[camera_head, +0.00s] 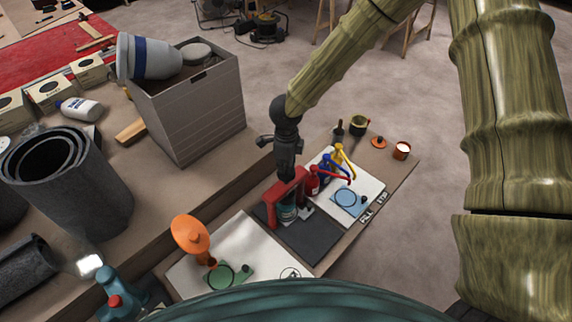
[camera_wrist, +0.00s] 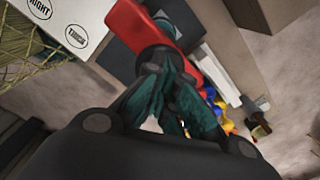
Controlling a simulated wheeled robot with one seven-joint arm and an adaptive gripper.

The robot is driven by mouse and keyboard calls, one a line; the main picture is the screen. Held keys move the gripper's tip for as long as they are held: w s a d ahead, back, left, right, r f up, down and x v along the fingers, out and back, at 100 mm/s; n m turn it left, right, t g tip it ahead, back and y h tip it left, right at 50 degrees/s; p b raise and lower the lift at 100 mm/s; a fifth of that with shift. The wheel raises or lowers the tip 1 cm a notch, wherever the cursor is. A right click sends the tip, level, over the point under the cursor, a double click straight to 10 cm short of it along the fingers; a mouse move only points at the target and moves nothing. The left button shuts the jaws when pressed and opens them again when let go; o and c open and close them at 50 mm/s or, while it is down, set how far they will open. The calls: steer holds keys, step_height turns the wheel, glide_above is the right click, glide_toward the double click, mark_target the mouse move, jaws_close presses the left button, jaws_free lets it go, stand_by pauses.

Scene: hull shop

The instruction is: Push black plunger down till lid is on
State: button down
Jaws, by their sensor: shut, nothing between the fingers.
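A red press frame (camera_head: 272,206) stands on a dark mat (camera_head: 308,238) on the bench. A teal, jar-like thing (camera_head: 287,212) sits under its arch; whether a lid is on it cannot be made out. My gripper (camera_head: 287,176) points down over the top of the frame, its fingers shut with nothing between them. In the wrist view the teal fingertips (camera_wrist: 158,72) meet at a dark round piece, apparently the black plunger (camera_wrist: 155,58), beside the red frame (camera_wrist: 138,24). I cannot tell whether they touch it. My gripper hides most of the plunger in the head view.
Red, blue and yellow clamp-like tools (camera_head: 326,172) stand close right of the press, by a white board (camera_head: 366,192). An orange disc-shaped thing (camera_head: 190,235) stands to the left. A large grey box (camera_head: 195,105) stands behind left. A white-filled cup (camera_head: 401,150) sits near the bench's right end.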

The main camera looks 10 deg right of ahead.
step_height(320, 180, up, 8)
steer(key=p, duration=0.7)
stand_by(0.3)
stand_by(0.5)
steer(key=s+d+f+n+t+h, duration=0.1)
steer(key=s+d+f+n, duration=0.3)
steer(key=s+f+n, duration=0.25)
steer(key=s+d+f+n+h, duration=0.2)
steer(key=s+d+f+n, duration=0.3)
steer(key=s+f, duration=0.25)
steer(key=s+f+n+g+y, duration=0.1)
steer(key=s+f+n+y, duration=0.25)
steer(key=s+n, duration=1.25)
steer(key=s+f+m+b, duration=0.4)
steer(key=s+f+b, duration=0.1)
steer(key=f+b, duration=0.7)
steer(key=shift+d+f+m, duration=0.15)
steer(key=shift+f+m, duration=0.15)
steer(key=shift+m, duration=0.05)
steer(key=shift+h, duration=0.25)
